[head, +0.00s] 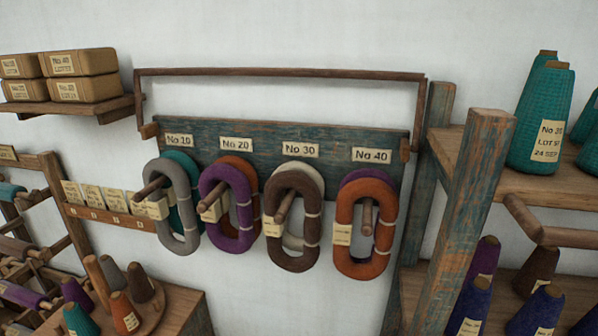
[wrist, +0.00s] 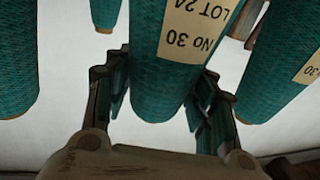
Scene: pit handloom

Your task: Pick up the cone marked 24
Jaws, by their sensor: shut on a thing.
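In the wrist view my gripper (wrist: 158,98) has one finger on each side of a teal cone (wrist: 155,60) and is shut on it. The cone's tag appears upside down and reads No 30, LOT 24. Part of the cone runs out of the top of the picture. In the head view a teal cone (head: 540,115) stands on the upper right shelf, its tag showing No 30 or No 20, a hard-to-read lot line and 24 SEP. My gripper does not show there.
Other teal cones flank the held one in the wrist view, one at left (wrist: 15,65) and one at right (wrist: 278,65). The head view shows a wooden shelf (head: 575,190) with dark cones below it, yarn hanks (head: 366,255) on a pegged rack, and a crowded stand at lower left.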

